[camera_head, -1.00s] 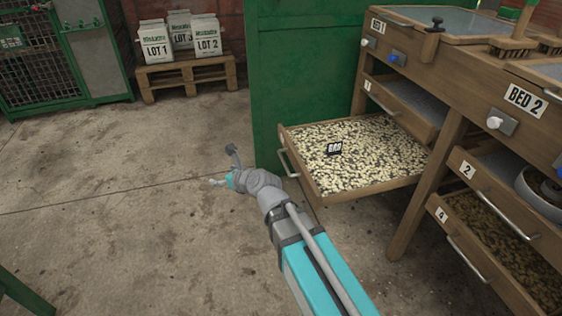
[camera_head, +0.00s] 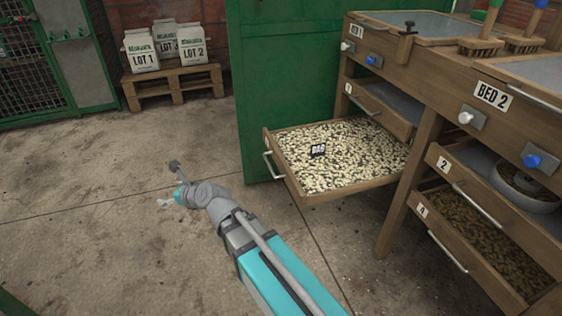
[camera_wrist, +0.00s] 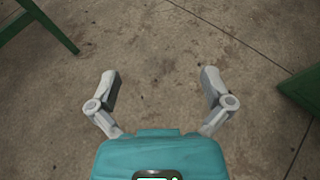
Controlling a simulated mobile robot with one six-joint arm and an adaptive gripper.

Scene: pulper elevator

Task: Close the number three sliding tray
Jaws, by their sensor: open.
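A wooden sliding tray (camera_head: 345,190) full of pale beans is pulled far out, below the tray marked 1. Its front, with a metal handle (camera_head: 267,160), faces left, and I see no number on it.
Tray 1 (camera_head: 381,113) is partly out. Trays 2 (camera_head: 482,200) and 4 (camera_head: 458,245), to the right, are also out. A green panel (camera_head: 272,90) stands behind the bean tray. A pallet (camera_head: 172,82) with sacks stands at the back.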

